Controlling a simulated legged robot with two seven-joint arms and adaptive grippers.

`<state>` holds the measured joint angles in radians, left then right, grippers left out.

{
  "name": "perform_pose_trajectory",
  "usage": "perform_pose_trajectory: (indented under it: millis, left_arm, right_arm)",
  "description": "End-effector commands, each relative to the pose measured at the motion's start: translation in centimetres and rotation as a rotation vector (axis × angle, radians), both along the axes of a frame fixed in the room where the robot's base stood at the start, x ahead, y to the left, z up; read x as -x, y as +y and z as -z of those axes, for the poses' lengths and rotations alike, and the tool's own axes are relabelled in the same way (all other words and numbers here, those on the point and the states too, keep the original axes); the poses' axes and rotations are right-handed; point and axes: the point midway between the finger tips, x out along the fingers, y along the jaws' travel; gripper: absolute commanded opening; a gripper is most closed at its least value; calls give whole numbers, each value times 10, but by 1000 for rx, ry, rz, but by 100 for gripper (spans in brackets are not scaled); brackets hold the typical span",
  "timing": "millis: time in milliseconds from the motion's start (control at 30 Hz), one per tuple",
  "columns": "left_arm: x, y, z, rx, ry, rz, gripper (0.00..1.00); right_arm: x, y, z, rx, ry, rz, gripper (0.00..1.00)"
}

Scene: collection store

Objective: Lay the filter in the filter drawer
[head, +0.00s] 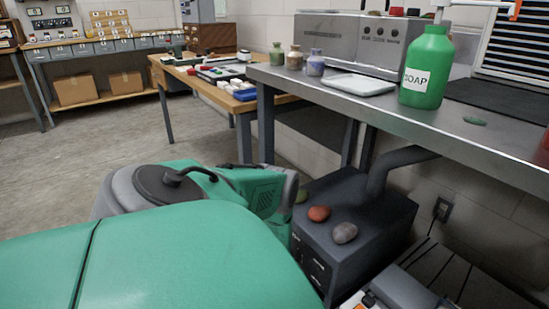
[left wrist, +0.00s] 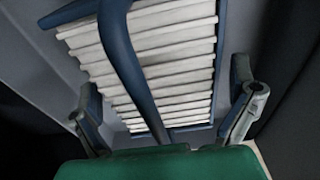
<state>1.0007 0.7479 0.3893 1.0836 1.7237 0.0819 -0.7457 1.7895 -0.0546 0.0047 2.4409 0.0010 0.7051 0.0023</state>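In the left wrist view a pleated filter (left wrist: 175,50) with white pleats and a blue frame fills the upper middle. A blue bar crosses its face. My left gripper (left wrist: 168,108) has its two fingers wide apart, one toward each side of the filter. They do not visibly pinch the frame or the bar, and contact is not clear. In the head view the filter and my left gripper are not visible; large green parts of mine fill the lower left. A dark cabinet (head: 377,213) with a thick hose stands under the bench. I cannot make out the filter drawer. My right gripper is not seen.
A red stone (head: 318,213) and a grey stone (head: 344,233) lie on the cabinet. The metal bench (head: 440,122) overhangs it, with a green soap bottle (head: 426,68) and small jars on top. A grey object (head: 402,290) is cut off at the bottom. Floor (head: 60,160) is clear at left.

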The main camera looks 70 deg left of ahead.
Motion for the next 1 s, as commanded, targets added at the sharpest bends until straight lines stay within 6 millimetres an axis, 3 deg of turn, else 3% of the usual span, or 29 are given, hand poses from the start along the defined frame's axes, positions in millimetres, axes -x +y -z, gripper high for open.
perform_pose_trajectory:
  millis: [267, 700, 1000]
  left_arm:
    - [-1, -2, -12, 1, -1, 2, 100]
    - [-4, -9, -80, 0, -1, 2, 100]
    - [-4, -13, -112, 1, 0, 2, 100]
  right_arm:
    - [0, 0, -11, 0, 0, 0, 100]
    - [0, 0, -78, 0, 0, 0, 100]
    - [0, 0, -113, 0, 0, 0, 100]
